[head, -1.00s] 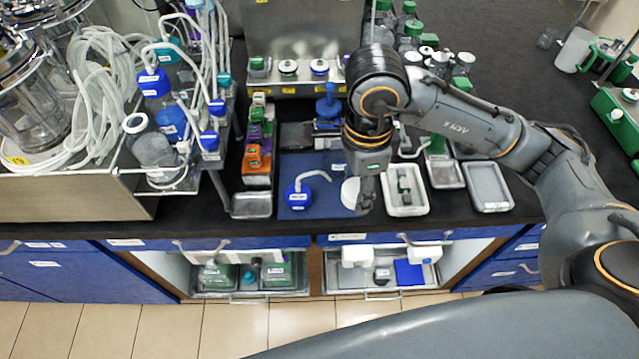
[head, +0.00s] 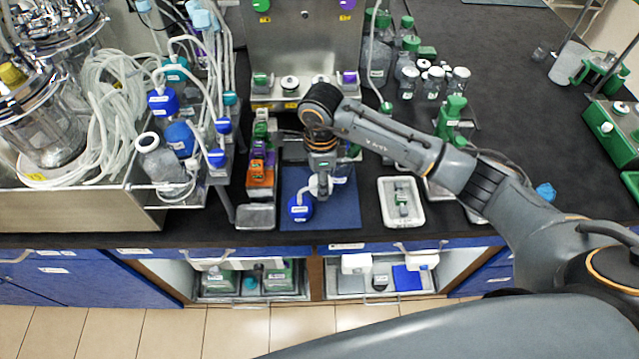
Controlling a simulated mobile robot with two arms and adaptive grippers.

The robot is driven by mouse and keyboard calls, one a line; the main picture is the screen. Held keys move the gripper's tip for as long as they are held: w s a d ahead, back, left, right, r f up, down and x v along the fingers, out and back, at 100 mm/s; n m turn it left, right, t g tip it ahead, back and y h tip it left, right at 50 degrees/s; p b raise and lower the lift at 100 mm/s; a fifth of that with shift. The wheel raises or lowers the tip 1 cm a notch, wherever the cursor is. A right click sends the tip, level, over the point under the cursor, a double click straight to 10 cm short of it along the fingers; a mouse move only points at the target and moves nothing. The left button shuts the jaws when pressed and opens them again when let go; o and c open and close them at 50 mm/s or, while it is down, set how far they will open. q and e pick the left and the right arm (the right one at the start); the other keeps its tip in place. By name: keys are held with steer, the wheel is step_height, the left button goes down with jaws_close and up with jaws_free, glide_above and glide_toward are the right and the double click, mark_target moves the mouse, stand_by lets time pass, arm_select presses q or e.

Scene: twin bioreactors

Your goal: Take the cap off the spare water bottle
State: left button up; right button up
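My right gripper (head: 321,186) points down over the blue mat (head: 343,210). A white round piece, probably a cap, is at its fingertips and looks held; the fingers themselves are hard to see. A blue cap with a white tube (head: 300,208) is on the mat, just left of the gripper. A clear bottle with an open-looking white rim (head: 152,158) stands in the steel rack at the left. I cannot tell which bottle is the spare water bottle. My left gripper is out of view.
Several bottles with white or green caps (head: 432,82) stand at the back. A white tray (head: 417,212) lies right of the mat. Small coloured blocks (head: 260,172) stand left of it. The mat's right front part is clear.

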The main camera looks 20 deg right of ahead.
steer(key=shift+w+f, duration=0.2)
steer(key=shift+f, duration=0.1)
step_height(320, 180, down, 2)
steer(key=shift+a+f+p, duration=0.1)
steer(key=shift+p, duration=0.85)
steer(key=shift+f, duration=0.6)
steer(key=o, duration=1.3)
steer(key=shift+c, duration=0.2)
